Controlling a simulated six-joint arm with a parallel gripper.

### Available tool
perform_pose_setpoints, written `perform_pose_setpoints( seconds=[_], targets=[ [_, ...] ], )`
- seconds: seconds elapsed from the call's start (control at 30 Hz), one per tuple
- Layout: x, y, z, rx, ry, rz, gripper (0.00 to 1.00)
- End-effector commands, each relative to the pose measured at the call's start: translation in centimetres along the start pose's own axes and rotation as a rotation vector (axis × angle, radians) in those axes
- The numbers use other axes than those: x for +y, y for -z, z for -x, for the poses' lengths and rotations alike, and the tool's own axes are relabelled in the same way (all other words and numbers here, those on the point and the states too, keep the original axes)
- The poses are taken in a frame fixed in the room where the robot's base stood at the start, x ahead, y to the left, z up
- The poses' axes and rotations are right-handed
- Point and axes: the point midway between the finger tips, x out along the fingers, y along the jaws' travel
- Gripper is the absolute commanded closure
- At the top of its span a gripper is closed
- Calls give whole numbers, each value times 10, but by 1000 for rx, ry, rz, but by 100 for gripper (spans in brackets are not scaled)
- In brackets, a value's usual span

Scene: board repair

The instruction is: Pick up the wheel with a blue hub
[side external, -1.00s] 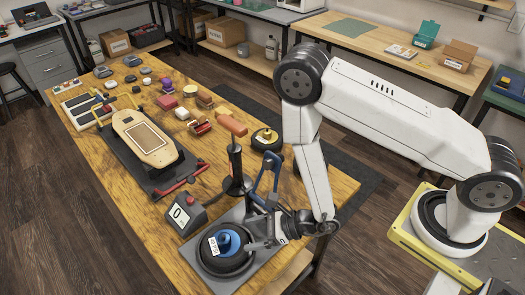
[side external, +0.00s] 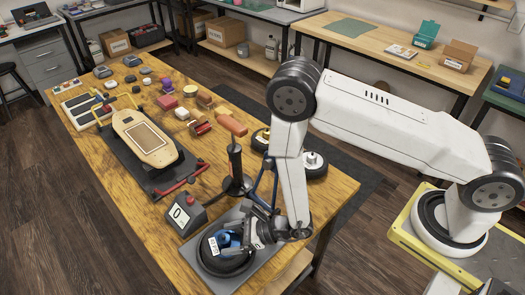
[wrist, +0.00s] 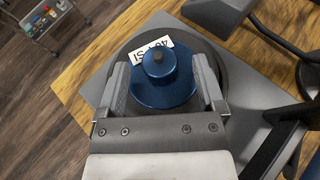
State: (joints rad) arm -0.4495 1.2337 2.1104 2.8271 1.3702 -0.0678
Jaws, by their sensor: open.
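The wheel with a blue hub (side external: 228,262) lies flat on a grey plate at the near end of the wooden table. Its dark tyre and a white label show in the side view. In the wrist view the blue hub (wrist: 165,88) with its dark centre knob sits between my gripper's fingers. My gripper (wrist: 161,80) is open, one finger on each side of the hub. In the side view my gripper (side external: 240,238) is low over the wheel and hides part of the hub. I cannot tell whether the fingers touch it.
A grey box with a dial (side external: 186,214) and a black upright pump (side external: 236,170) stand close to the wheel. Other wheels (side external: 314,165) lie behind my arm. A skateboard deck (side external: 145,138) rests on a dark stand farther along the table.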

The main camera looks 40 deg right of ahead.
Motion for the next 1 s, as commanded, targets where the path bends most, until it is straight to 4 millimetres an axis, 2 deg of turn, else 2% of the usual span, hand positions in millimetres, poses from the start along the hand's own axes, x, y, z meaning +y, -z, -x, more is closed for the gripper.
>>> perform_pose_setpoints(
  seconds=[0.57,0.83,1.0],
  targets=[
    [0,0,-3,0,1,-1,13],
    [0,0,-3,0,1,-1,98],
    [0,-1,-3,-3,1,0,100]
  ],
)
